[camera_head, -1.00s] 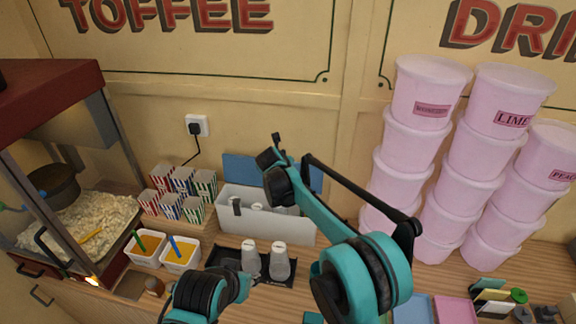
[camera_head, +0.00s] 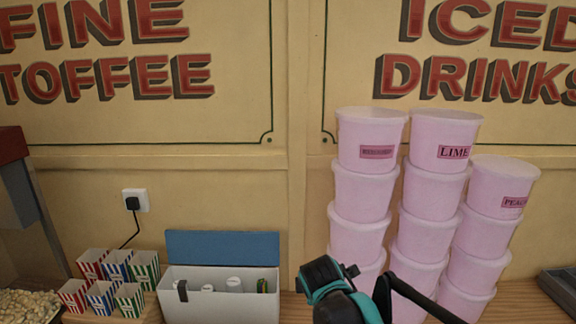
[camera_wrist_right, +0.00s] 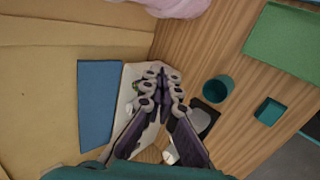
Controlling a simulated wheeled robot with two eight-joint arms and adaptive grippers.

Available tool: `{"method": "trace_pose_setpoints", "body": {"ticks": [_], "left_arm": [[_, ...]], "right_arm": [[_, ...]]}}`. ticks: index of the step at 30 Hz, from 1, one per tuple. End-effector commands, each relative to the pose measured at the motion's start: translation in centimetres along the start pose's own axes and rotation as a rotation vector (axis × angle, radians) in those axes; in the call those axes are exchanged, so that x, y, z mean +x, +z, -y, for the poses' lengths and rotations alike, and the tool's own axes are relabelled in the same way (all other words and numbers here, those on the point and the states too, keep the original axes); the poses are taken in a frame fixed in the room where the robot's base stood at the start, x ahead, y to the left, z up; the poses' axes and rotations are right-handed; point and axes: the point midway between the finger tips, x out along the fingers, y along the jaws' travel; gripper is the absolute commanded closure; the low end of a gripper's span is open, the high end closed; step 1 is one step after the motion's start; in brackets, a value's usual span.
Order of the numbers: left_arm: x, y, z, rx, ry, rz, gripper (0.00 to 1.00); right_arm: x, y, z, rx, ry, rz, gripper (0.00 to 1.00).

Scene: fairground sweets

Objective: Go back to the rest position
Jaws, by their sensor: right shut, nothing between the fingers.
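My right gripper (camera_wrist_right: 163,82) shows in the right wrist view with its dark fingers drawn together and nothing between them. It is in front of the white box (camera_wrist_right: 130,80) with the blue lid (camera_wrist_right: 97,100), apparently above it; the exact gap cannot be told. In the head view, part of my teal and black right arm (camera_head: 335,290) rises from the bottom edge, just right of the box; its fingers do not show clearly there. My left gripper is not in view.
The white box (camera_head: 215,305) holds several bottles, with striped cartons (camera_head: 115,270) to its left. In the wrist view, a teal cup (camera_wrist_right: 218,89) and a green mat (camera_wrist_right: 288,42) lie on the wooden counter (camera_wrist_right: 225,50).

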Motion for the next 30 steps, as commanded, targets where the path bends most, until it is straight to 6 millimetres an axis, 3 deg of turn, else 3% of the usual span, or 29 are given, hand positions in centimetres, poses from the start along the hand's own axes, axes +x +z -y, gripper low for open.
{"method": "trace_pose_setpoints", "body": {"ticks": [1, 6, 9, 12, 15, 20, 30], "left_arm": [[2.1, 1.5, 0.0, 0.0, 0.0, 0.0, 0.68], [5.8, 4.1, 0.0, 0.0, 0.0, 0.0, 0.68], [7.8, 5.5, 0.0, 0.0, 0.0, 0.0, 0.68], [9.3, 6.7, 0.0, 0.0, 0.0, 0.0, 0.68], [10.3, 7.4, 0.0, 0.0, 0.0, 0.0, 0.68], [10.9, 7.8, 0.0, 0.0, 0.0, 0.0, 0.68], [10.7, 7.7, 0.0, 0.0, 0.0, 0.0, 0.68]], "right_arm": [[0.4, 1.9, 3.9, 0.15, -0.013, 0.003, 1.0], [0.0, 6.1, 14.9, 0.708, -0.056, 0.01, 1.0], [0.3, 7.5, 21.3, 1.021, -0.076, 0.018, 1.0], [0.9, 8.2, 26.7, 1.286, -0.092, 0.026, 1.0], [1.5, 8.6, 30.5, 1.48, -0.102, 0.034, 1.0], [1.9, 8.6, 33.2, 1.63, -0.111, 0.039, 1.0], [1.7, 8.6, 33.2, 1.646, -0.112, 0.039, 1.0]]}}
